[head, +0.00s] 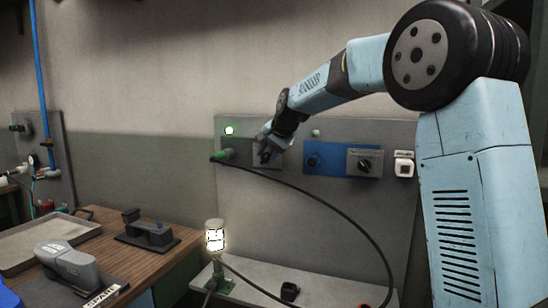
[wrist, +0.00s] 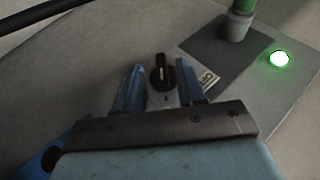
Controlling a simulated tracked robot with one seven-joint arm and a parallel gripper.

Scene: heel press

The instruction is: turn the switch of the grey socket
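The grey socket (head: 246,163) is on the wall panel, with a green plug (head: 226,154) in it. Its switch is a black knob (wrist: 162,73) on a light plate, pointing roughly up in the wrist view. My gripper (wrist: 160,66) is open, with one blue finger on each side of the knob in that view. I see gaps between knob and fingers; whether the tips reach around it or stop short I cannot tell. In the head view my gripper (head: 266,143) is at the switch and hides most of it.
A green lamp (head: 228,130) above the grey socket is lit. A blue socket (head: 316,171) with its own black switch (head: 364,165) is to the right. A black cable loops from the plug past a lit work lamp (head: 214,238). A wooden bench (head: 178,240) stands at left.

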